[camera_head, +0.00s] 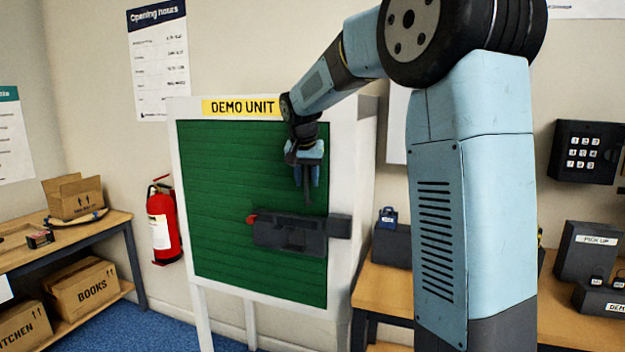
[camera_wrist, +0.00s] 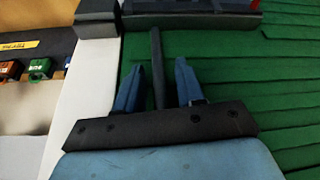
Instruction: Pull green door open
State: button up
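The green slatted door (camera_head: 225,190) sits flush in a white cabinet frame (camera_head: 345,170) labelled DEMO UNIT and looks shut. A dark latch (camera_head: 290,232) with a red end lies across its lower right part, reaching a dark block (camera_head: 340,227) on the frame. My gripper (camera_head: 308,190) is in front of the door's upper right part, above the latch. In the wrist view, the blue fingers (camera_wrist: 158,80) are apart, with a dark upright bar (camera_wrist: 157,50) between them and gaps on both sides. The latch (camera_wrist: 190,18) shows beyond. I cannot tell whether the bar belongs to the door.
A red fire extinguisher (camera_head: 163,225) hangs left of the cabinet. A wooden bench (camera_head: 100,228) with cartons stands at far left. Another bench (camera_head: 385,285) with small boxes stands to the right. A keypad (camera_head: 582,152) is on the right wall. Blue floor shows in front at left.

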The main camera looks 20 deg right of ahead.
jog(key=shift+w+f, duration=0.1)
jog(key=shift+f, duration=0.2)
jog(key=shift+c, duration=0.2)
grip_shut()
